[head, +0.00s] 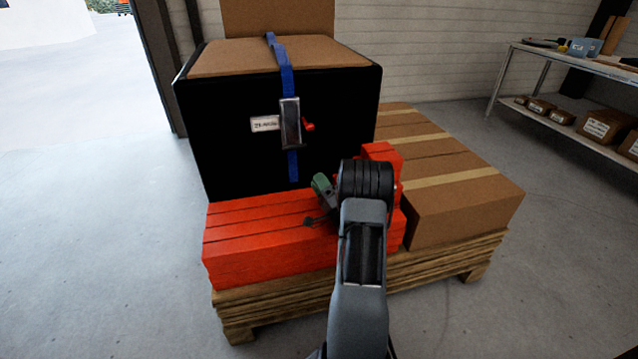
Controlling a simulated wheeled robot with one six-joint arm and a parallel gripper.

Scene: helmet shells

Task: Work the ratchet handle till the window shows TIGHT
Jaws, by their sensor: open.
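A blue strap (285,78) runs over the top and down the front of a black case (225,155). A grey metal ratchet (290,122) sits on the strap at the case's front. A small red knob (308,126) sticks out at its right side. A white label or window (265,123) lies left of the ratchet; its lettering is too small to read. My gripper (318,204) is below and in front of the ratchet, apart from it, and partly hidden by my own wrist. It is open and nothing shows in it.
Red boxes (255,228) lie in front of the case, under my arm. Cardboard boxes (465,195) stand to the right on the wooden pallet (280,310). A shelf (545,62) stands at the back right. The floor at left is clear.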

